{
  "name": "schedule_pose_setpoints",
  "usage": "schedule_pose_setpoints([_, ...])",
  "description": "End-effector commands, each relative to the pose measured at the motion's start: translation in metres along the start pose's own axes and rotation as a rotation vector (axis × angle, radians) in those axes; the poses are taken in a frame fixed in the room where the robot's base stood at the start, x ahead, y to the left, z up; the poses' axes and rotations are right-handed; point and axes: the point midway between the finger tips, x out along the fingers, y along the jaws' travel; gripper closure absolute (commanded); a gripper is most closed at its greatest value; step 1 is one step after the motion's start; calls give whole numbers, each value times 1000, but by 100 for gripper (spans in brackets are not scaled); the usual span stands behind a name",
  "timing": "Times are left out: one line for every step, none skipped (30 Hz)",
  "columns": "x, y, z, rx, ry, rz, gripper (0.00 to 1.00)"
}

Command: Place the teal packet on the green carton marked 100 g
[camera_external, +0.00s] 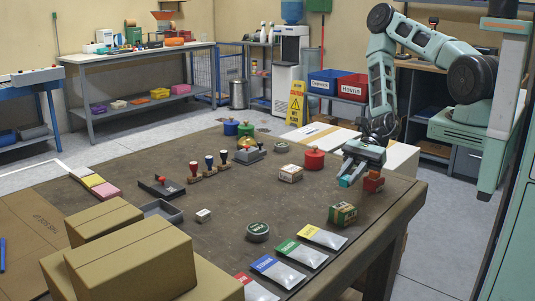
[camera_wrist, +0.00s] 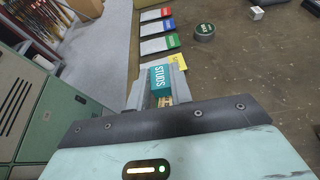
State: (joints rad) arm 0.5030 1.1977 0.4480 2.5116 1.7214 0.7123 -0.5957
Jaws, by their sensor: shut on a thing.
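The teal packet (camera_wrist: 160,78), lettered STUDS, sits between the grey fingers of my gripper (camera_wrist: 157,88) in the wrist view. My gripper is shut on it. In the external view my gripper (camera_external: 359,174) hangs over the table's right end; a teal part shows at its lower left, but I cannot tell whether it is the packet or a finger. The green carton (camera_external: 343,214) stands on the table in front of and below my gripper, apart from it. Its marking is too small to read. In the wrist view I cannot make out the carton for sure.
A row of flat packets, yellow (camera_external: 322,237), green (camera_external: 301,253), blue (camera_external: 278,271) and red, lies left of the carton. A dark round tin (camera_external: 258,232) is near them. A red object (camera_external: 373,181) is beside my gripper. Brown boxes (camera_external: 130,262) fill the front left.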

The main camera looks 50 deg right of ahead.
Motion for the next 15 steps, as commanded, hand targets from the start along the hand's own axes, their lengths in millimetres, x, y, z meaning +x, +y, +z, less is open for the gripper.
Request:
schedule_pose_setpoints([3, 0, -6, 2, -2, 1, 100])
schedule_pose_setpoints([5, 1, -9, 2, -2, 2, 100])
schedule_pose_setpoints([6, 0, -13, 1, -1, 1, 100])
schedule_pose_setpoints([7, 0, -15, 1, -1, 1, 100])
schedule_pose_setpoints([8, 0, -17, 1, -1, 1, 100])
schedule_pose_setpoints([9, 0, -20, 0, 0, 1, 100])
schedule_pose_setpoints([10, 0, -22, 0, 0, 1, 100])
schedule_pose_setpoints([11, 0, -25, 0, 0, 1, 100])
schedule_pose_setpoints([13, 0, -29, 1, 0, 1, 100])
schedule_pose_setpoints([14, 0, -33, 2, -1, 1, 100])
schedule_pose_setpoints([16, 1, -37, 2, -1, 2, 100])
schedule_pose_setpoints([18, 0, -42, 2, -1, 1, 100])
schedule_pose_setpoints([20, 0, -46, 2, -1, 1, 100])
schedule_pose_setpoints([21, 0, -50, 1, 0, 1, 100])
schedule_pose_setpoints([23, 0, -54, 1, 0, 1, 100])
